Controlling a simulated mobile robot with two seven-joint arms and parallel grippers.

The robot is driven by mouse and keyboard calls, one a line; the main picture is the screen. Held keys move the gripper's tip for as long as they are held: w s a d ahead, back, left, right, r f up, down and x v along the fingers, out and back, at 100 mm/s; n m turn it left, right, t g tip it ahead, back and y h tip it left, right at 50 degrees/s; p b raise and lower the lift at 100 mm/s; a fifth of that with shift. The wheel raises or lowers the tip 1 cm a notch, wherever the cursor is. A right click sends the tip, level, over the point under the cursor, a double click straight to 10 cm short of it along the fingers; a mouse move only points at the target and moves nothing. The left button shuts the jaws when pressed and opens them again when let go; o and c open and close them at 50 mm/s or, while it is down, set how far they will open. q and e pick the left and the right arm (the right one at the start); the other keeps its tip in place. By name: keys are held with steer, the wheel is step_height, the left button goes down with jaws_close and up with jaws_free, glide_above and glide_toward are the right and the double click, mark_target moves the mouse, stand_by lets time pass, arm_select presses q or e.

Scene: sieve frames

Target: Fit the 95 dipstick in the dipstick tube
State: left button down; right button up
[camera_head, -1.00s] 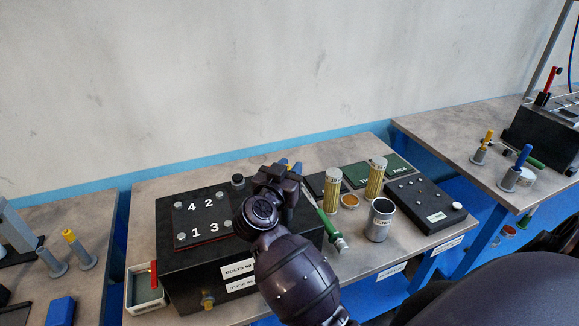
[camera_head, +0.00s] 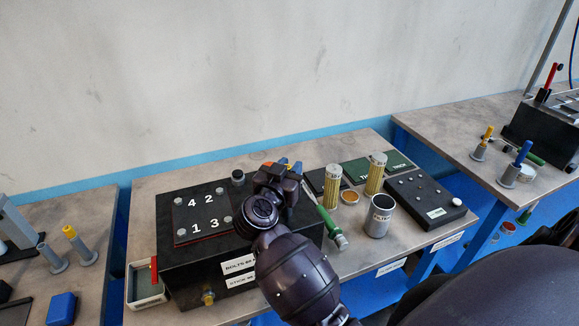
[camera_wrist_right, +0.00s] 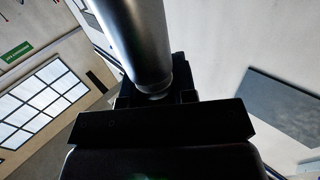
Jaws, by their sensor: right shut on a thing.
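My right gripper (camera_head: 284,176) is over the right part of the black block (camera_head: 205,262), whose front labels read like "BOLTS 60" and "STICK 95". In the right wrist view a dark grey cylinder (camera_wrist_right: 136,38) runs up from between the jaws (camera_wrist_right: 156,92), which are shut on it. I cannot tell for sure that it is the 95 dipstick. Small blue and orange bits (camera_head: 297,167) show just behind the gripper; what they belong to is hidden. The dipstick tube cannot be made out; the gripper and arm cover that part of the block. My left gripper is out of view.
A green-handled tool (camera_head: 329,222) leans or lies right of the block. A tray (camera_head: 146,289) is at the left. Side tables hold yellow and blue handled sticks (camera_head: 522,155).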

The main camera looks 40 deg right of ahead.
steer(key=shift+f, duration=0.55)
steer(key=o, duration=1)
steer(key=shift+a, duration=0.15)
